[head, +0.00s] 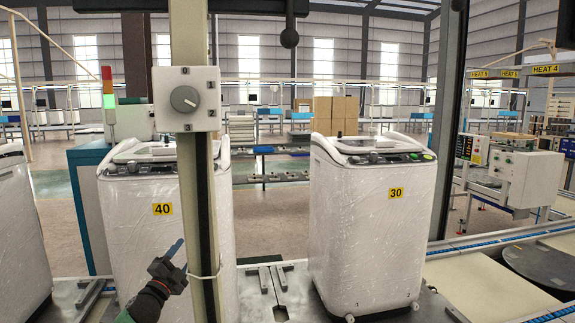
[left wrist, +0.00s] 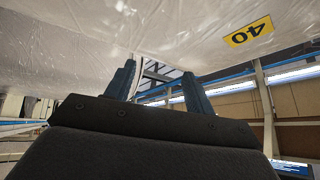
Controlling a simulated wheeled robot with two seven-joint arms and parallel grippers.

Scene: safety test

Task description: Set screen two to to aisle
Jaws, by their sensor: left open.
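A white switch box (head: 207,122) is fixed to an upright post, with a grey rotary knob (head: 184,99) on its face. Marks 0, 1, 2 and 3 run from its top down its right side to the bottom. The knob's bar is slanted; I cannot tell surely which mark it points to. No screen labelled two can be made out. My left gripper (head: 172,262) is low, left of the post and well below the box, touching nothing visible. In the left wrist view its two blue fingers (left wrist: 160,88) stand apart with nothing between them. My right gripper is not in view.
Wrapped white washers labelled 40 (head: 135,235) and 30 (head: 365,240) stand behind the post. A signal tower (head: 109,95) glows green at left. At right are a panel with displays (head: 465,148) and a roller conveyor.

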